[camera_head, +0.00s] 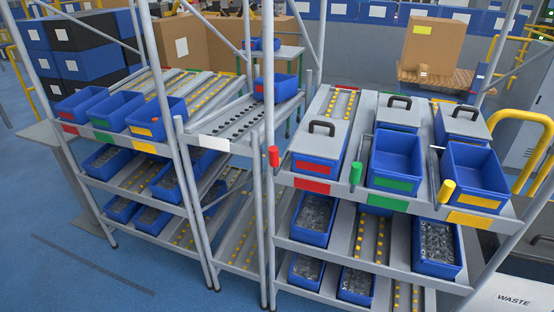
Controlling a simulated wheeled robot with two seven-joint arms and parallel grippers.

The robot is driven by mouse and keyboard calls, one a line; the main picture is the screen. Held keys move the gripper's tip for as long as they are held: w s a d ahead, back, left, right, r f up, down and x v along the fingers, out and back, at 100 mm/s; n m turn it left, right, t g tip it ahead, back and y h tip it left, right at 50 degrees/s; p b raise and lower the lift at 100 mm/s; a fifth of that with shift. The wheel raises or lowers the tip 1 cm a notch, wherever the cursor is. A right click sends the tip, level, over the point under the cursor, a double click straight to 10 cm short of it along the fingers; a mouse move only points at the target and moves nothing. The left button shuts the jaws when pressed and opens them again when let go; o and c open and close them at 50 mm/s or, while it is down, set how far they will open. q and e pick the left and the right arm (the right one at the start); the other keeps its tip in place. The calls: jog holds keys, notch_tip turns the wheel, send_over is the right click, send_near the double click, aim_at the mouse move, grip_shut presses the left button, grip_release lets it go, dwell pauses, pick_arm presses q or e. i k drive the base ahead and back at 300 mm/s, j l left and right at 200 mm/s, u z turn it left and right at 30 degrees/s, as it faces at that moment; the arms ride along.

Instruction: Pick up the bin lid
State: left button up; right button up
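Grey bin lids with dark handles show on the top shelf of the right rack. One lid (318,148) covers the blue bin (316,173) with the red label at the front left. A second lid (399,117) lies behind the open blue bin (397,155) with the green label. A third lid (465,128) lies behind the open blue bin (473,170) with the yellow label. Neither of my grippers is in view, so no contact with any lid shows.
The rack has slanted roller shelves with parts bins (313,215) below. A red handle (273,156) and a yellow handle (446,191) stand up at its front edge. A grey post (268,120) stands left of the lids. Blue floor (60,250) is clear at left.

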aim_at(317, 136)
jog(key=i+j+z, duration=0.15)
jog(key=j, duration=0.2)
jog(key=i+j+z, duration=0.15)
jog(key=j, duration=0.25)
jog(key=i+j+z, duration=0.1)
jog(key=j, duration=0.3)
jog(key=i, duration=0.1)
